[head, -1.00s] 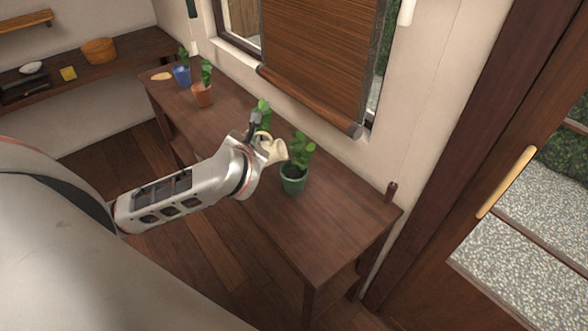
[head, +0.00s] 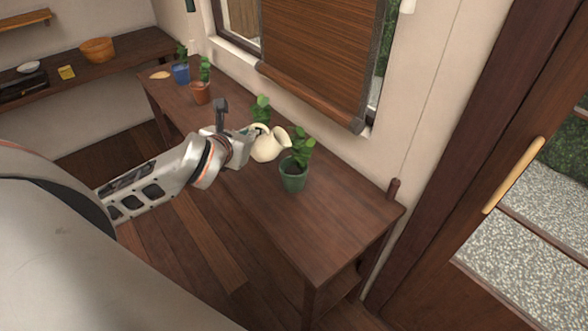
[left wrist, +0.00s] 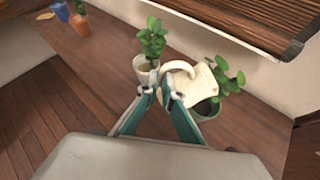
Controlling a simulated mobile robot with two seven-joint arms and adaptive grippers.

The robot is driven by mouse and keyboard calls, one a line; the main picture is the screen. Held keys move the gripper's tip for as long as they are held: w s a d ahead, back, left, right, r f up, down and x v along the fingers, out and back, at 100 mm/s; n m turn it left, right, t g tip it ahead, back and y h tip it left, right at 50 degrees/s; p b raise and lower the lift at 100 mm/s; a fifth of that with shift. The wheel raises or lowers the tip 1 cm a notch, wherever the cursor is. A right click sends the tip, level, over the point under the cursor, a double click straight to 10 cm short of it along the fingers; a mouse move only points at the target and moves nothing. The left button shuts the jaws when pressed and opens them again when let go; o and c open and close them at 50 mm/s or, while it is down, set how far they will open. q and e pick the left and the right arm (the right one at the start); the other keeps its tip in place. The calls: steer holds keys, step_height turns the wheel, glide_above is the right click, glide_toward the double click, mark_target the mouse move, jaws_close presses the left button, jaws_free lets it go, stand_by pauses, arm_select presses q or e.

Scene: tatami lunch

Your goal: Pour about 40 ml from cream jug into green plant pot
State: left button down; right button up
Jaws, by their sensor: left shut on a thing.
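The cream jug (head: 266,148) is held above the table, just left of the green plant pot (head: 293,179), and leans slightly toward it. My left gripper (head: 247,138) is shut on the jug's handle side. In the left wrist view, the fingertips (left wrist: 162,93) meet at the jug (left wrist: 190,84), which covers part of the green pot (left wrist: 207,110). The pot stands upright on the table with a leafy plant in it. No stream of liquid shows, and the jug's contents are hidden. My right gripper is not in view.
The wooden table (head: 310,230) is clear in front of the green pot. A white pot (left wrist: 144,68) with a plant stands close behind the jug. Terracotta (head: 201,93) and blue (head: 181,73) pots are farther left. A wall and blind (head: 318,60) run behind.

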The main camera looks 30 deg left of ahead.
arm_select(q)
steer(key=a+f+n+h+b, duration=0.1)
steer(key=b, duration=0.3)
steer(key=shift+s+f+t, duration=0.15)
steer(key=shift+t, duration=0.25)
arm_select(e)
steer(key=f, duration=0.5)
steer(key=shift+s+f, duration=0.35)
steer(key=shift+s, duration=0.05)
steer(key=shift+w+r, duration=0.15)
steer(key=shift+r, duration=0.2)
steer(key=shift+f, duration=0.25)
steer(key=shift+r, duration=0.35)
